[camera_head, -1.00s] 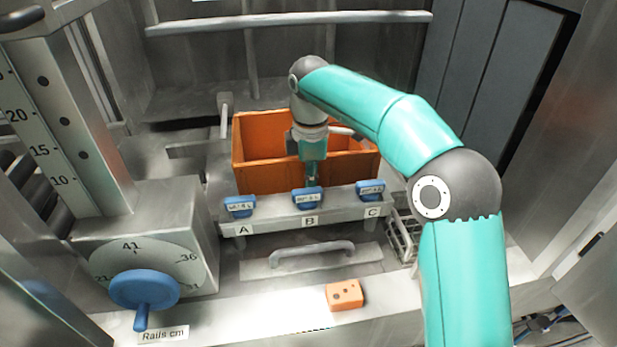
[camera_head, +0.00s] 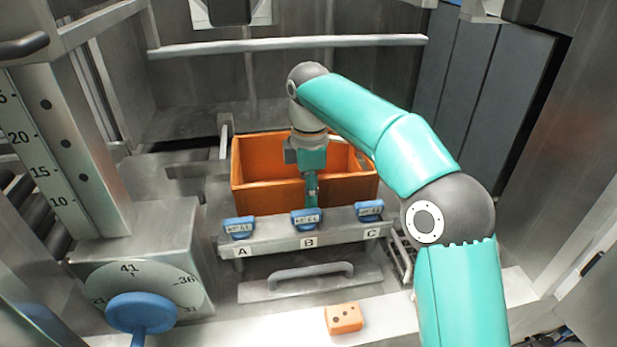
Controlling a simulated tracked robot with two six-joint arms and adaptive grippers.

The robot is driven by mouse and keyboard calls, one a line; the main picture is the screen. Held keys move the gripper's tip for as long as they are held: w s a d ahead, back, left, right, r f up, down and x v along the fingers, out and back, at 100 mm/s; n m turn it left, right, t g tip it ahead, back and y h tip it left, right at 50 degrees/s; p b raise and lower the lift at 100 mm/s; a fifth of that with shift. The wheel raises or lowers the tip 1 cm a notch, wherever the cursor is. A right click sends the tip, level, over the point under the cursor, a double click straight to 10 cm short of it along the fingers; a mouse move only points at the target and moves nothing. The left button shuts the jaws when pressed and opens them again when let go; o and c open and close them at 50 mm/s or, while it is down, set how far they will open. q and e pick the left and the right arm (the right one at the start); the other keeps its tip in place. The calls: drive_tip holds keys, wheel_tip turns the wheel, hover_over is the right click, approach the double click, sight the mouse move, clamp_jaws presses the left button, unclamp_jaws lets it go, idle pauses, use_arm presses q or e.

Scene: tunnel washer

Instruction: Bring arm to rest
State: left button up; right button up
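My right arm, teal and dark grey, comes in from the lower right and bends down over the orange crate (camera_head: 265,197). Its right gripper (camera_head: 311,200) points down in front of the crate's front wall, just above the blue handle at B (camera_head: 306,219). The fingers look narrow and close together, but they are too small to tell whether they are open, shut or touching the handle. My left gripper is not in view.
Blue handles at A (camera_head: 239,227) and C (camera_head: 369,210) sit on the same metal ledge. An orange block (camera_head: 344,318) lies on the front sill. A blue knob (camera_head: 141,312) with a dial stands at the lower left. Metal walls enclose both sides.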

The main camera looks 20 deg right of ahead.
drive_tip(key=shift+r, duration=2.35)
